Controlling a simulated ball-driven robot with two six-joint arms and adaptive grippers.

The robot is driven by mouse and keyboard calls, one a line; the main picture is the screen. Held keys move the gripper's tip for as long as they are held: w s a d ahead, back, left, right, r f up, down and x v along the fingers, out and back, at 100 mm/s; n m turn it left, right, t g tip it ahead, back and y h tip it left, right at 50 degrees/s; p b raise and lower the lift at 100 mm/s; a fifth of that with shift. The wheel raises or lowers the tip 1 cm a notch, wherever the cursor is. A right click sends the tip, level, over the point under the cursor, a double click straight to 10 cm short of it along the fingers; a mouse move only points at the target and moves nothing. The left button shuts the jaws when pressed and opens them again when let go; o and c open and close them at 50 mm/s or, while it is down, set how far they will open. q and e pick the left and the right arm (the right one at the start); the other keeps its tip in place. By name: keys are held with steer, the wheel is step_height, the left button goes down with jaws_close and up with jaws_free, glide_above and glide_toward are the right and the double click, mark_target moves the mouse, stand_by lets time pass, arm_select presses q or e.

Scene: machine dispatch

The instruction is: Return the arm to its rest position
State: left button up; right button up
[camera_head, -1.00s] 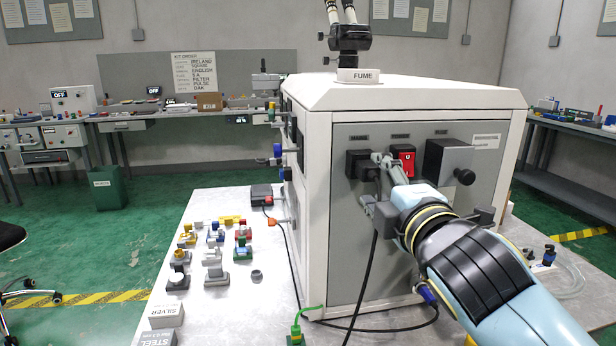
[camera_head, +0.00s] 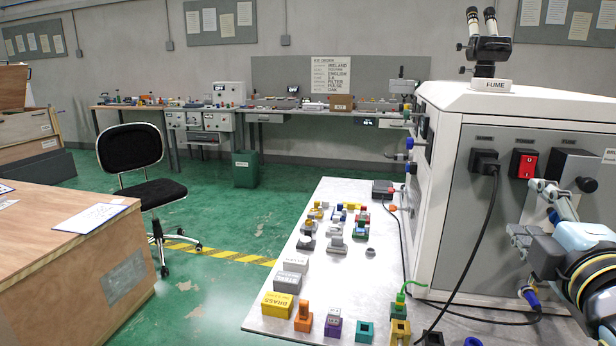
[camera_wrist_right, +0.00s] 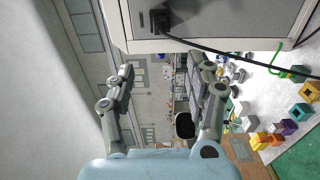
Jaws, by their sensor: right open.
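My right gripper (camera_head: 531,211) is open and empty at the right of the head view, in front of the machine's grey side panel (camera_head: 455,235). Its fingers point left, below the red switch (camera_head: 524,163) and the black knob box (camera_head: 572,168). In the right wrist view, the two spread fingers (camera_wrist_right: 165,76) have nothing between them. A black plug (camera_head: 486,163) with a hanging cable sits on the panel, and it also shows at the top of the wrist view (camera_wrist_right: 158,20). My left gripper is not in view.
The white machine (camera_head: 540,103) fills the right side. The light tabletop (camera_head: 335,268) beside it holds several coloured blocks and small parts. A wooden desk (camera_head: 75,255), a black chair (camera_head: 135,150) and a green bin (camera_head: 246,168) stand left. Green floor between them is open.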

step_height(320, 180, down, 25)
steer(key=s+g+b, duration=0.1)
steer(key=g+b, duration=0.3)
steer(key=b, duration=0.3)
steer(key=s+f+m+g+y+b, duration=0.15)
steer(key=s+f, duration=0.35)
steer(key=f, duration=0.8)
steer(key=s+f+m+g+y+b, duration=0.1)
steer(key=s+f+m+g+b, duration=0.3)
steer(key=f, duration=0.9)
steer(key=s+f+m+g+b, duration=0.1)
steer(key=s+f+m+g, duration=0.15)
steer(key=s+f, duration=1.25)
steer(key=s+f+m+g, duration=0.2)
steer(key=s+f+m, duration=0.1)
steer(key=s, duration=0.7)
steer(key=s+f+m+g+b, duration=0.1)
steer(key=s+f+m, duration=0.3)
steer(key=s, duration=0.6)
steer(key=shift+s+d+f+g+y, duration=0.25)
steer(key=shift+s+f+g+y, duration=0.1)
steer(key=shift+f+g, duration=0.6)
